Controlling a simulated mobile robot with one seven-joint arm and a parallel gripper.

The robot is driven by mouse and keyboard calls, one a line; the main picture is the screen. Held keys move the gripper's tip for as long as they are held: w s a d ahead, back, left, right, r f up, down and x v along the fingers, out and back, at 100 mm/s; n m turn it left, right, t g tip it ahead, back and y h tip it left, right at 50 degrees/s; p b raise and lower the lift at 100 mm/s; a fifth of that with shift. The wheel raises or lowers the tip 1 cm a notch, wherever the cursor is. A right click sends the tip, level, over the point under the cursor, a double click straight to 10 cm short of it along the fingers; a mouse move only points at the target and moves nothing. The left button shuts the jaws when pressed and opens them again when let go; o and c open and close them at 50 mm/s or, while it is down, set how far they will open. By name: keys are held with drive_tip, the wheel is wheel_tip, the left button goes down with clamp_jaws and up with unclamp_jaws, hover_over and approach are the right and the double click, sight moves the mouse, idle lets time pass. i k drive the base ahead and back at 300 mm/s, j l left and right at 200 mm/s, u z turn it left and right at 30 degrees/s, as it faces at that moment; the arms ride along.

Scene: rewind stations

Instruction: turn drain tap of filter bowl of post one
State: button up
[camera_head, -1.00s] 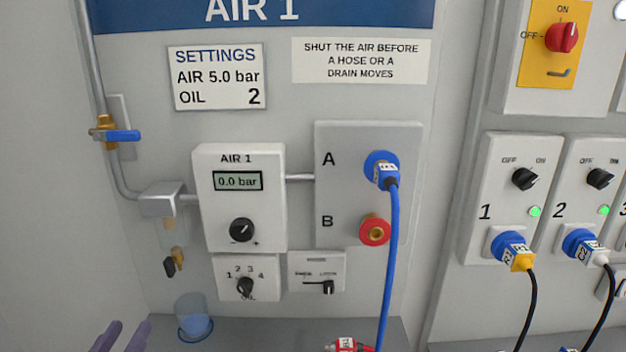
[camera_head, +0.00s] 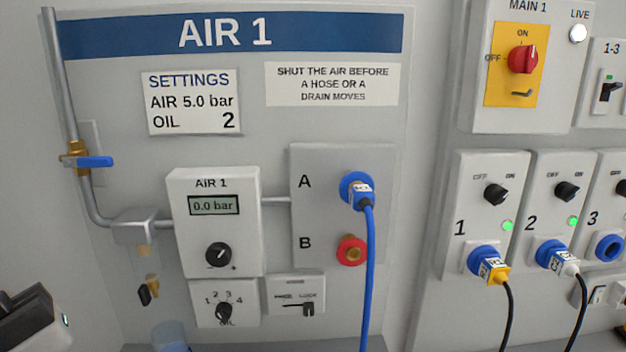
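The filter bowl (camera_head: 144,252) is a pale, nearly clear bowl under the grey block on the pipe, at the lower left of the AIR 1 panel. Its drain tap (camera_head: 152,284) is small and brass, with a black lever (camera_head: 144,295) pointing down. A black and white part of my arm, likely my gripper's body, is at the lower left edge, left of the tap and apart from it in the picture. No fingertips show, so its opening is hidden.
The air valve's blue lever (camera_head: 95,162) lies crosswise to the pipe. The gauge (camera_head: 213,205) reads 0.0 bar. A blue hose (camera_head: 368,270) hangs from port A. A clear blue cup (camera_head: 170,337) stands below the tap. Wall at left is bare.

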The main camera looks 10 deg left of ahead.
sight(143, 291)
drive_tip(key=l+u, duration=0.3)
drive_tip(key=l, duration=0.35)
drive_tip(key=l+u, duration=0.3)
drive_tip(key=l, duration=0.4)
